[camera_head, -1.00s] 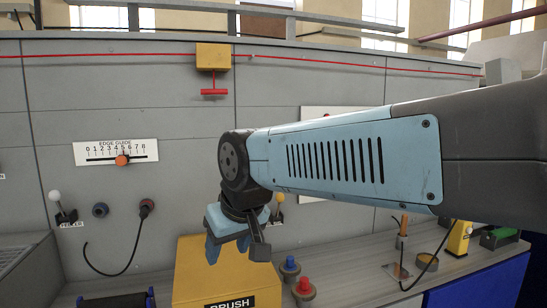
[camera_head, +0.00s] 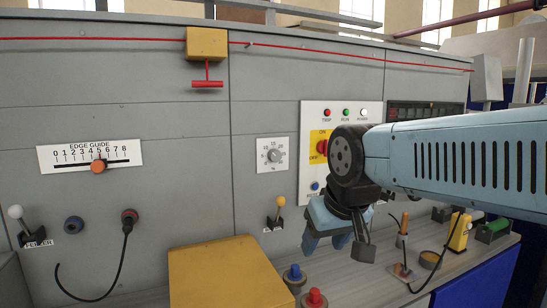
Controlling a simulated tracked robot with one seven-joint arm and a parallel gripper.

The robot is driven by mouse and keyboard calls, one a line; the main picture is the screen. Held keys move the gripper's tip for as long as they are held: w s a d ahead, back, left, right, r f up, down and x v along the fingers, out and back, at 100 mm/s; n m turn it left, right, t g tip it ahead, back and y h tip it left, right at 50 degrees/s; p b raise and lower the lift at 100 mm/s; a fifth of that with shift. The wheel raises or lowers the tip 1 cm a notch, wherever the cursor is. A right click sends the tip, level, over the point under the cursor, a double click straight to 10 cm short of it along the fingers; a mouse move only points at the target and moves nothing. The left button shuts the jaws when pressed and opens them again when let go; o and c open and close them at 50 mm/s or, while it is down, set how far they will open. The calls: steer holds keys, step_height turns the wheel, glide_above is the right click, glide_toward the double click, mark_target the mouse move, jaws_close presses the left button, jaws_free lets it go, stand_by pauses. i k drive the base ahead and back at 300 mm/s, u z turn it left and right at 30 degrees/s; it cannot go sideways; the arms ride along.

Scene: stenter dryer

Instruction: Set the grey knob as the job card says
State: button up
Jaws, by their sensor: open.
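The grey knob (camera_head: 273,156) sits at the middle of a square white dial plate (camera_head: 262,167) on the grey machine panel. Numbers ring it, but they and the knob's pointer are too small to read surely. My gripper (camera_head: 336,246) hangs with its fingers downward, right of and below the knob, apart from it. It is open, with nothing seen between its fingers. I cannot make out a job card in this view.
A yellow box (camera_head: 225,275), blue button (camera_head: 294,272) and red button (camera_head: 314,298) are in front. A red cord (camera_head: 120,38) runs above.

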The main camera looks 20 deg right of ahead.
mark_target(275, 155)
steer(key=z, duration=0.3)
steer(key=k, duration=1.15)
steer(key=z, duration=0.6)
steer(key=i, duration=1)
steer(key=u, duration=0.05)
